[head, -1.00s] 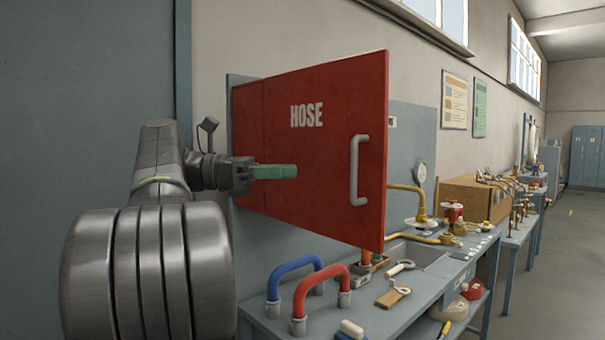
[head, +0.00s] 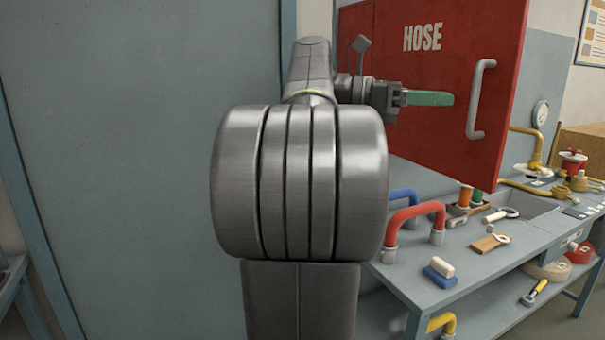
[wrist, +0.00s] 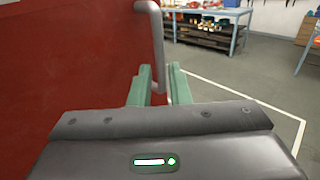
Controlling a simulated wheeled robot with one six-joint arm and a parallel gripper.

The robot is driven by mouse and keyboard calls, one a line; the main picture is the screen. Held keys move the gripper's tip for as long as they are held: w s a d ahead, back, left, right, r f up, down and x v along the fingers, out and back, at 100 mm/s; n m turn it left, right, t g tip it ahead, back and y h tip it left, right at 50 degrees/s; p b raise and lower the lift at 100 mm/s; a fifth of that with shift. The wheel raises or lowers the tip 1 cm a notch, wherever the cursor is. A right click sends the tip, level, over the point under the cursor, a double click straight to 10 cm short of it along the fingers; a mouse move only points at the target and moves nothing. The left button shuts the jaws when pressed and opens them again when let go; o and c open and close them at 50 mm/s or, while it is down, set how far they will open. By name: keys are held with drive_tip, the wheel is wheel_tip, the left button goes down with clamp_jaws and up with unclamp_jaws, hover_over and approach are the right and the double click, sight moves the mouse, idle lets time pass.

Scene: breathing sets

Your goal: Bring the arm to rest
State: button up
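My gripper (head: 448,99), with green fingers, points right across the front of the red door marked HOSE (head: 440,60) in the head view. Its tips end left of the door's grey handle (head: 481,98), with red showing between them. In the wrist view, the two fingers of my gripper (wrist: 160,75) stand a narrow gap apart with nothing held. The handle (wrist: 152,40) shows beyond them, its lower end seen through the gap. The door stands swung out from the wall. My arm is raised and bent in front of the camera.
A bench (head: 470,270) below the door holds a red pipe handle (head: 412,215), a blue one (head: 402,194), a wooden block with a ring (head: 490,242) and valves. A grey-blue wall panel (head: 140,150) fills the left. Open floor shows right in the wrist view.

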sight(475, 101)
drive_tip(key=x, duration=0.6)
drive_tip(key=shift+d, duration=0.3)
